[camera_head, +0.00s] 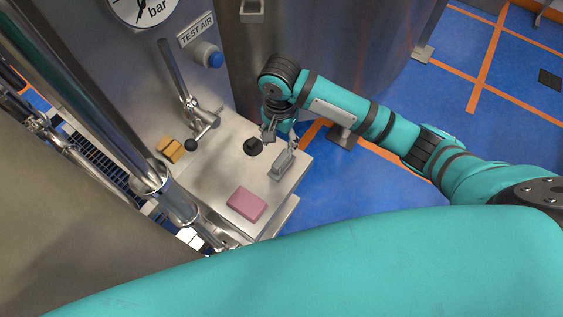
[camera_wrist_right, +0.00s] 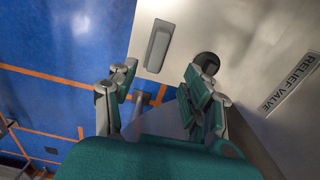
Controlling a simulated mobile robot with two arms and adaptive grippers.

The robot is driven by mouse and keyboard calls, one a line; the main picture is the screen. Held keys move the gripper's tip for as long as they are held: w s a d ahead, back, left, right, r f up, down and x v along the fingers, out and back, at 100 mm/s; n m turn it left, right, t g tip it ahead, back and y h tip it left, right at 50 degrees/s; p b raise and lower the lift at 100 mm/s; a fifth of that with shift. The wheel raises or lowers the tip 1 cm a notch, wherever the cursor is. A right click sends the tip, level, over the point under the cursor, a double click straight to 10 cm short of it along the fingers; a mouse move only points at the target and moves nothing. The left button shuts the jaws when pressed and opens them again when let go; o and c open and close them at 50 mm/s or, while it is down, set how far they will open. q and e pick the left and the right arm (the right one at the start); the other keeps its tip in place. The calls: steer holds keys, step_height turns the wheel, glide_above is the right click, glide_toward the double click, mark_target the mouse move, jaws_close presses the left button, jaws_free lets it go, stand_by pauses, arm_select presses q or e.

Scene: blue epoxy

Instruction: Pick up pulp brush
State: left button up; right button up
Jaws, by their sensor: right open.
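A grey oblong block (camera_head: 282,163), which looks most like the pulp brush, lies on the steel shelf (camera_head: 215,180) near its right edge. No bristles can be made out on it. It also shows in the right wrist view (camera_wrist_right: 158,46), just beyond the fingertips. My right gripper (camera_head: 281,139) is open and empty, at the far side of the grey block and apart from it. In the right wrist view its two fingers (camera_wrist_right: 160,84) stand wide apart, with the block ahead of the gap between them. My left gripper is out of view.
A black round knob (camera_head: 253,146) is close to the right gripper; a pink block (camera_head: 246,204) and yellow blocks (camera_head: 170,150) lie on the shelf. A lever handle (camera_head: 178,80) and blue button (camera_head: 208,55) project from the steel panel. Blue floor (camera_head: 330,190) lies right of the shelf.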

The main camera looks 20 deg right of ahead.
mark_target(281, 158)
step_height(281, 158, down, 4)
steer(key=shift+f, duration=0.25)
steer(key=shift+s+d+f+p, duration=0.1)
steer(key=shift+f+p, duration=0.4)
steer(key=shift+f, duration=0.85)
steer(key=shift+s+d+f+p, duration=0.1)
steer(key=shift+f+p, duration=0.35)
steer(key=shift+f, duration=0.85)
steer(key=shift+a, duration=0.1)
jaws_close()
